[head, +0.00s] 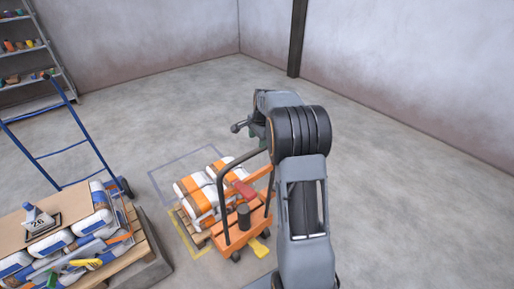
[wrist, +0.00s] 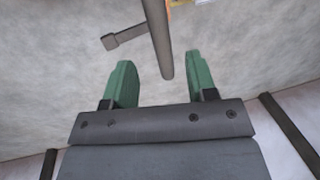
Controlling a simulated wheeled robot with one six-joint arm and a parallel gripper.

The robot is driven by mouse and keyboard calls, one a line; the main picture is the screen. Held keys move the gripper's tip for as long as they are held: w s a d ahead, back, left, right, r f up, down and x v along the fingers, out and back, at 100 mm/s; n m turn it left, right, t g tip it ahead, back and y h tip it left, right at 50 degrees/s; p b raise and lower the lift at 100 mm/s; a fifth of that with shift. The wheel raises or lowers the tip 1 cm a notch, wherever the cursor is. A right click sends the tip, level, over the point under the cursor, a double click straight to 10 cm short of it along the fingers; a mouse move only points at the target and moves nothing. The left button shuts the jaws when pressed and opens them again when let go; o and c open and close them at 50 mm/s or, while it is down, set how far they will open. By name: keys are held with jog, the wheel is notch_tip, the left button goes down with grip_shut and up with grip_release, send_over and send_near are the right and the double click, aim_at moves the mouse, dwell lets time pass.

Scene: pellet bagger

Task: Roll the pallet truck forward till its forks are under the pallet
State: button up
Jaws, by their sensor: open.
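The orange pallet truck (head: 240,228) stands on the floor left of my arm in the head view, with a black looped push handle (head: 220,195). Behind it, orange-and-white bags (head: 202,190) lie on a small wooden pallet (head: 188,228). A dark bar (wrist: 158,35), apparently the push handle, reaches toward the space between the fingers.
A larger pallet (head: 135,245) with bags and tools stands on a grey base at the left. A blue hand truck (head: 62,150) is behind it, and a shelf (head: 35,50) stands at the back left. A painted outline (head: 165,164) marks floor behind the bags. Floor at the right is clear.

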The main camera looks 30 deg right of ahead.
notch_tip(320, 180, up, 6)
jog(key=s, duration=0.1)
jog(key=shift+r, duration=0.25)
jog(key=shift+s+d, duration=0.1)
dwell(0.4)
jog(key=s+a+n+t, duration=0.1)
jog(key=s+a+n, duration=0.7)
jog(key=s, duration=0.4)
jog(key=s+a+n, duration=0.8)
jog(key=s+a, duration=0.2)
jog(key=s, duration=0.3)
jog(key=shift+t, duration=0.4)
jog(key=shift+f, duration=0.1)
